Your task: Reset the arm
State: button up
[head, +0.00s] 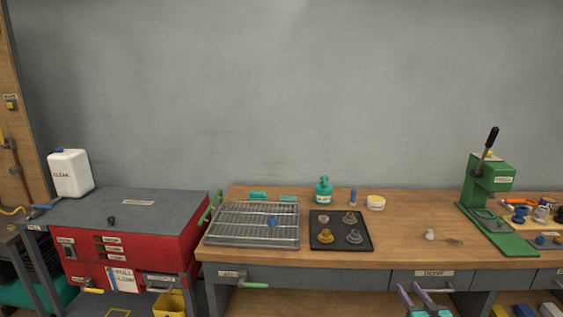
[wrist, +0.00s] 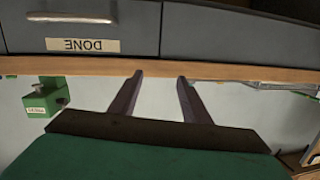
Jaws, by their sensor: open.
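My gripper (head: 413,290) shows at the lower right of the head view, in front of the bench's drawer labelled DONE (head: 433,273). Its two purple fingers are apart, with nothing between them. In the wrist view my gripper (wrist: 160,78) is also open and empty, its fingertips close to the wooden bench edge (wrist: 230,72) in the picture. The drawer labelled DONE (wrist: 82,45) appears upside down there. I cannot tell whether the fingertips touch the bench.
On the bench stand a wire rack (head: 255,238), a dark tray (head: 325,241) with several small parts, a teal bottle (head: 323,190) and a green press (head: 493,180). A red cabinet (head: 140,250) with a white jug (head: 71,174) is at left. Bench right of the tray is mostly clear.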

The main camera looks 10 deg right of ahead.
jog(key=w+a+f+y, duration=0.1)
jog(key=w+a+f, duration=0.2)
jog(key=a, duration=0.3)
jog(key=w+a+f+g, duration=0.1)
jog(key=w+a+f, duration=0.2)
jog(key=a, duration=0.3)
jog(key=w+a+f+y, duration=0.1)
jog(key=w+a+f, duration=0.25)
jog(key=a, duration=0.25)
jog(key=s+a+f+m+g, duration=0.1)
jog(key=s+a+f+g, duration=0.3)
jog(key=a+f, duration=0.95)
jog(key=s+a+f+g+h, duration=0.1)
jog(key=s+a+f+g, duration=0.3)
jog(key=s+f, duration=0.35)
jog(key=s+a+f+g, duration=0.4)
jog(key=s+f, duration=0.2)
jog(key=s, duration=0.3)
jog(key=s+a+n+g+y, duration=0.1)
jog(key=s+g, duration=0.3)
jog(key=s, duration=0.5)
jog(key=s+a+r+n+g+y, duration=0.1)
jog(key=s+a+n+g, duration=0.2)
jog(key=s, duration=0.7)
jog(key=shift+s+a+r+g, duration=0.15)
jog(key=shift+s+a+g, duration=0.15)
jog(key=shift+a+g, duration=0.6)
